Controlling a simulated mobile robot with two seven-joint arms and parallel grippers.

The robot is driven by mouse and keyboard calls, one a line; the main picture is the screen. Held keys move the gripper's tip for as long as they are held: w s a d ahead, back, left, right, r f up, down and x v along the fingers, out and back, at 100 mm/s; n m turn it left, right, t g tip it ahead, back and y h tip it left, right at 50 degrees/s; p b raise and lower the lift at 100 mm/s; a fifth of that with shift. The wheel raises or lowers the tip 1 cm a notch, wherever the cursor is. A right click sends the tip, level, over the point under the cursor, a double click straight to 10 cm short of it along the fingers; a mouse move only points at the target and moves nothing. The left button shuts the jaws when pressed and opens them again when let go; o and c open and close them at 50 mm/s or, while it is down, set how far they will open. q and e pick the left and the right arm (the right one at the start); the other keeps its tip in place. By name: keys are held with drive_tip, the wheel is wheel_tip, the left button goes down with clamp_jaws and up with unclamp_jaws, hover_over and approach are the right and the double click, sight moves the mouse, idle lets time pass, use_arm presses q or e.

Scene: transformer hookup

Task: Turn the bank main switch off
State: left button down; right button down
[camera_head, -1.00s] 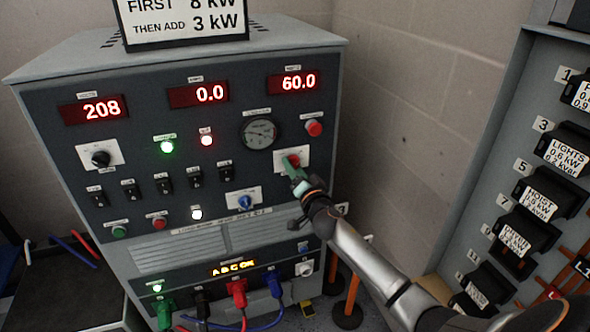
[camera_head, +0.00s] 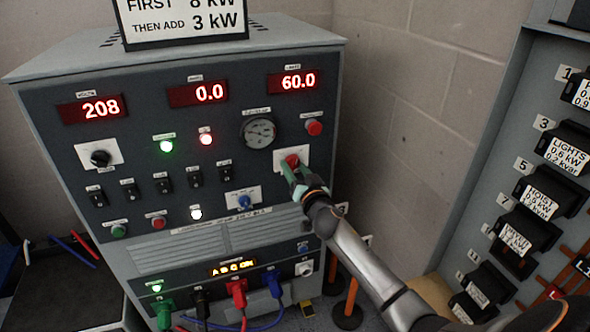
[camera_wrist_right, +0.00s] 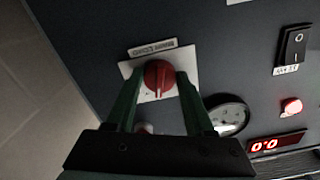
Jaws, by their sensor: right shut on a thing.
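The main switch is a red rotary knob (camera_head: 292,161) on a white plate at the right of the load bank's dark panel. It also shows in the right wrist view (camera_wrist_right: 158,77), with a small label above it that is hard to read. My right gripper (camera_head: 298,172) has its green fingers on either side of the knob and is shut on it. In the right wrist view the gripper (camera_wrist_right: 158,88) shows the knob between the two fingertips. The knob's pointer line runs nearly along the fingers. My left gripper is not in view.
A round gauge (camera_head: 259,132) and a red button (camera_head: 314,128) sit close to the knob. A blue knob (camera_head: 244,202) is below left. Displays read 208, 0.0 and 60.0. Coloured cables plug in at the bottom. A breaker rack (camera_head: 545,200) stands at the right.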

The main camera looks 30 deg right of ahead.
drive_tip(key=n, duration=0.3)
drive_tip(key=shift+d+n, duration=0.1)
drive_tip(key=shift+n, duration=0.3)
drive_tip(key=n, duration=0.3)
drive_tip(key=shift+n, duration=0.3)
drive_tip(key=n, duration=0.4)
drive_tip(key=shift+d+p, duration=0.1)
drive_tip(key=shift+p, duration=0.25)
drive_tip(key=shift+n, duration=0.7)
drive_tip(key=shift+c, duration=1.4)
unclamp_jaws()
drive_tip(key=shift+s, duration=0.1)
